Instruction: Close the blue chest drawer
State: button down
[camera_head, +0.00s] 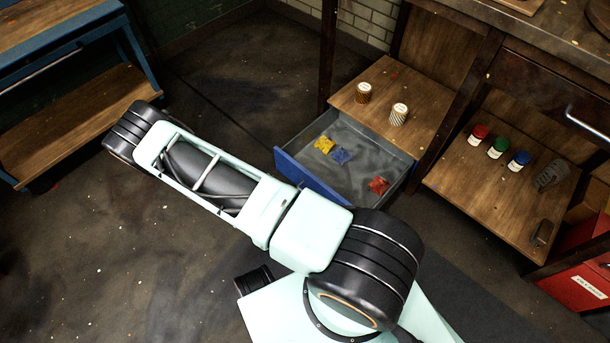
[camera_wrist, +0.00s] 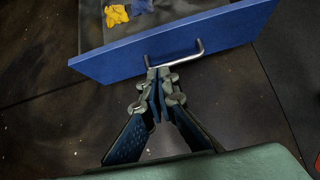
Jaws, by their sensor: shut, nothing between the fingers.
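The blue chest drawer (camera_head: 311,180) is pulled open below a wooden shelf. Its grey inside holds yellow (camera_head: 324,144), blue (camera_head: 341,155) and red (camera_head: 378,186) crumpled pieces. In the wrist view the blue drawer front (camera_wrist: 110,62) crosses the upper part, with a metal bar handle (camera_wrist: 198,50). My gripper (camera_wrist: 158,73) is shut and empty, with its fingertips at the left part of the handle. I cannot tell whether they touch it. In the head view my gripper is out of sight; my arm reaches left in front of the drawer.
Two small containers (camera_head: 363,92) (camera_head: 399,114) stand on the wooden shelf above the drawer. Red, green and blue bottles (camera_head: 497,147) stand on a shelf to the right. A red box (camera_head: 580,285) is at the lower right. A blue-framed bench (camera_head: 75,125) stands at the left, with open floor between.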

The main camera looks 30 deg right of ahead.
jog(key=f, duration=0.1)
jog(key=b, duration=0.5)
send_near(313, 182)
jog(key=x, duration=0.5)
jog(key=shift+s+a+f, duration=0.15)
jog(key=shift+a+f, duration=0.2)
jog(key=shift+f, duration=0.05)
jog(key=shift+w+d+r, duration=0.1)
jog(key=shift+w+d, duration=0.15)
jog(key=shift+d, duration=0.35)
